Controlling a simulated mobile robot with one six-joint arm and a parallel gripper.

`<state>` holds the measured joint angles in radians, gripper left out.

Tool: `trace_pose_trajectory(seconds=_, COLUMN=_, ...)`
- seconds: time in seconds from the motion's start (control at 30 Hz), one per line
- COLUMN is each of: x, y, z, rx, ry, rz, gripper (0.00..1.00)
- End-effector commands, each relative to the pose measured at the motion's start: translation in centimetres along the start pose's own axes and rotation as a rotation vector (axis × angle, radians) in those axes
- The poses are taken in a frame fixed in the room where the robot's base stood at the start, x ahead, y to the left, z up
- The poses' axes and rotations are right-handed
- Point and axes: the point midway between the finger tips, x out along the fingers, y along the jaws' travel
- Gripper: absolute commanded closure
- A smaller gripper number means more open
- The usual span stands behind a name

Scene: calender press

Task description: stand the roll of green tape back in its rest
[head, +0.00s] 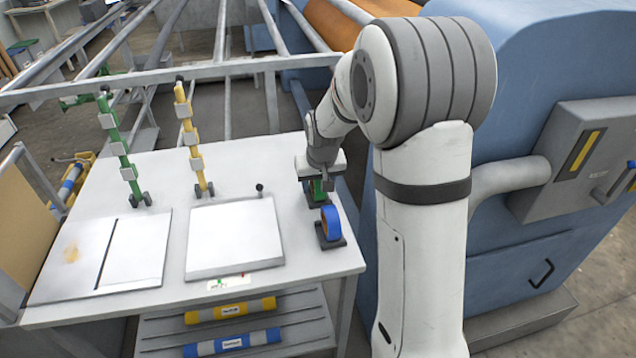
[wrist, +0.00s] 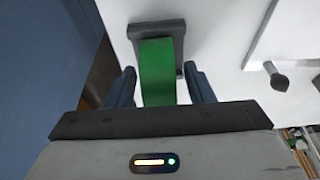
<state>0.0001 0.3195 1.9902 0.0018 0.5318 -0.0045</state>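The roll of green tape (wrist: 158,75) stands upright at a dark rest (wrist: 133,32) on the white table, as seen in the wrist view. In the head view, a small part of the green tape (head: 318,190) shows under my gripper (head: 318,178). The wrist view shows my gripper (wrist: 160,80) open, one finger on each side of the roll, with narrow gaps between fingers and tape. The roll's lower part and how deep it sits in the rest are partly hidden.
A roll of blue tape (head: 331,222) stands in its own dark rest (head: 330,242) just in front. The blue press (head: 520,290) is at right.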

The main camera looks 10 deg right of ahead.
Motion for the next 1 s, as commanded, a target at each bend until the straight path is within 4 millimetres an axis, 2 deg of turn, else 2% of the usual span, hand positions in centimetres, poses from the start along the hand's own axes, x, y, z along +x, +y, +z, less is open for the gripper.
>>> trace_pose_trajectory(seconds=0.33, x=-0.6, y=0.1, z=0.0, rx=0.001, ry=0.001, rz=0.0, gripper=0.49)
trace_pose_trajectory(seconds=0.7, x=-6.4, y=0.1, z=-0.1, rx=0.001, ry=0.003, rz=0.0, gripper=0.49)
trace_pose_trajectory(seconds=0.83, x=-7.5, y=0.1, z=0.0, rx=0.001, ry=0.002, rz=0.001, gripper=0.49)
trace_pose_trajectory(seconds=1.0, x=-7.8, y=0.1, z=0.0, rx=0.002, ry=-0.001, rz=0.001, gripper=0.49)
